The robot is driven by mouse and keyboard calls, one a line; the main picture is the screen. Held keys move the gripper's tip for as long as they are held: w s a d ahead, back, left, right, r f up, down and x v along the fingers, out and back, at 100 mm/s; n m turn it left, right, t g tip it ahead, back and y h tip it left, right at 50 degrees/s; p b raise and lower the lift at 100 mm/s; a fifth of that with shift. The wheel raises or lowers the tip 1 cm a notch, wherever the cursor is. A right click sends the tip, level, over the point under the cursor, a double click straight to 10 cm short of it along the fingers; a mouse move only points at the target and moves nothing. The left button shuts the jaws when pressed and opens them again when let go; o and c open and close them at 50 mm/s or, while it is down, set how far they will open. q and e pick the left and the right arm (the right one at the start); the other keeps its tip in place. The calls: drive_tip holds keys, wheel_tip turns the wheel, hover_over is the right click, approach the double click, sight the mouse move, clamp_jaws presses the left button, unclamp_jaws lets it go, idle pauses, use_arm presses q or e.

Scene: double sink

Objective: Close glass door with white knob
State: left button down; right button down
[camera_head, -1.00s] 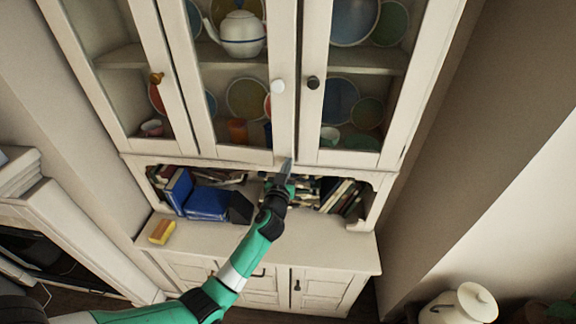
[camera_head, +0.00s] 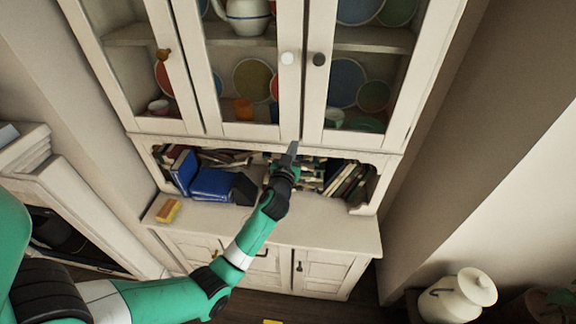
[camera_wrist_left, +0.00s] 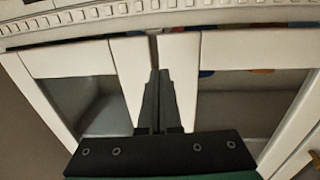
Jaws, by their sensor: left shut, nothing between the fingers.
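The glass door with the white knob (camera_head: 252,130) is the middle door of the cream cabinet. Its white knob (camera_head: 288,58) is on its right side, beside the dark knob (camera_head: 319,59) of the right door. The door looks nearly in line with its neighbours; I cannot tell whether it is fully closed. My left gripper (camera_head: 291,148) is shut and empty, its tips at the door's lower right corner; contact is unclear. In the left wrist view the shut fingers (camera_wrist_left: 158,76) overlap a dark vertical gap between two door frames. My right gripper is out of view.
A shelf under the doors holds blue books (camera_head: 212,185) and other books. A yellow sponge (camera_head: 168,211) lies on the counter. The left door has an amber knob (camera_head: 163,55). A cream lidded jar (camera_head: 458,296) stands at lower right. Dishes sit behind the glass.

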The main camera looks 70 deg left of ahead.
use_arm(q)
drive_tip(key=w+v, duration=0.1)
drive_tip(key=v, duration=0.8)
drive_tip(key=shift+s+d+r+b, duration=0.15)
drive_tip(key=shift+d+r+b, duration=0.05)
drive_tip(key=shift+d+b, duration=0.25)
drive_tip(key=w+d+r+t+h, duration=0.1)
drive_tip(key=w+d+r+t, duration=0.3)
drive_tip(key=d+r, duration=0.5)
drive_tip(key=w+d+r+t+h, duration=0.1)
drive_tip(key=w+d+r+t, duration=0.35)
drive_tip(key=r, duration=0.85)
drive_tip(key=s+d+r+m+t+h, duration=0.45)
drive_tip(key=d+r+h, duration=0.25)
drive_tip(key=d+r, duration=0.3)
drive_tip(key=s+d+r+m+t+h, duration=0.4)
drive_tip(key=s+d+r+m+h, duration=0.25)
drive_tip(key=r, duration=0.45)
wheel_tip(320, 180, up, 13)
drive_tip(key=w+d+h+p, duration=0.1)
drive_tip(key=w+p, duration=0.1)
drive_tip(key=p, duration=1.1)
drive_tip(key=shift+d+r+m, duration=0.2)
drive_tip(key=shift+d+m, duration=0.2)
